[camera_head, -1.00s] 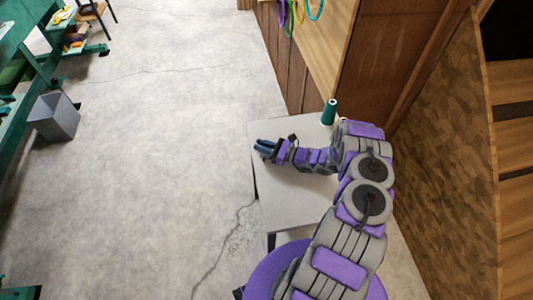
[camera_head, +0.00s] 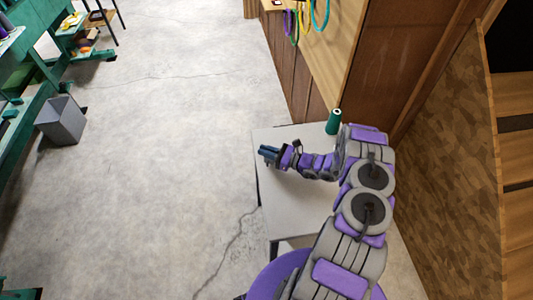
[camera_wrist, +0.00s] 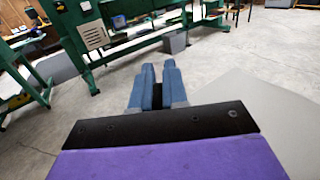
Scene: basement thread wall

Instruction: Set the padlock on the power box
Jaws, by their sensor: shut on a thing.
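My gripper (camera_head: 268,154) reaches out to the left above the white table top. In the wrist view its two blue fingers (camera_wrist: 158,88) are nearly together with a narrow gap between them. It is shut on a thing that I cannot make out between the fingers. I cannot pick out a padlock in either view.
A grey bin (camera_head: 62,121) stands by green benches at the left. Coloured loops (camera_head: 305,20) hang on the wooden wall. The concrete floor (camera_head: 170,150) between is clear.

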